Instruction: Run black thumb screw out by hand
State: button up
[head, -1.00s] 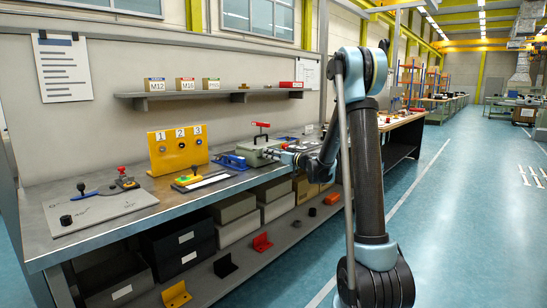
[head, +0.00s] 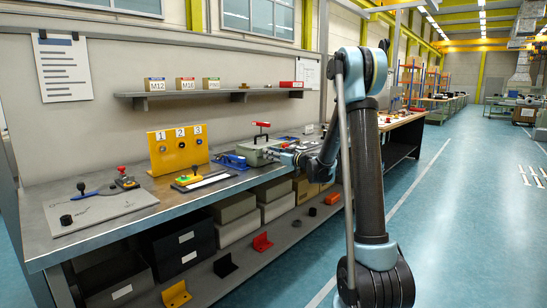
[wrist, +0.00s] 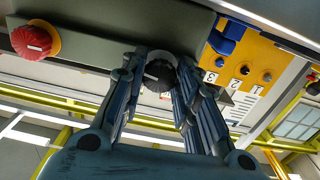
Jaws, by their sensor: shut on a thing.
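The black thumb screw (wrist: 157,76) is a round ribbed knob with a white line on its face. It sits on the side of a grey-green box (wrist: 98,58). My gripper (wrist: 160,70) is shut on the knob, one finger on each side of it. A red knob (wrist: 36,40) with a white line is on the same box, to the left in the wrist view. In the head view my gripper (head: 281,150) is at the right side of the box (head: 256,157), which has a red handle on top. The black screw is hidden there.
A yellow panel (head: 178,150) numbered 1, 2, 3 stands on the bench; it shows upside down in the wrist view (wrist: 247,67). A blue part (head: 231,160) lies close to the box. A grey board (head: 100,210) fills the bench's near left end.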

jog(key=shift+a, duration=0.1)
jog(key=o, duration=1.1)
jog(key=v, duration=1.2)
jog(key=shift+f, duration=0.1)
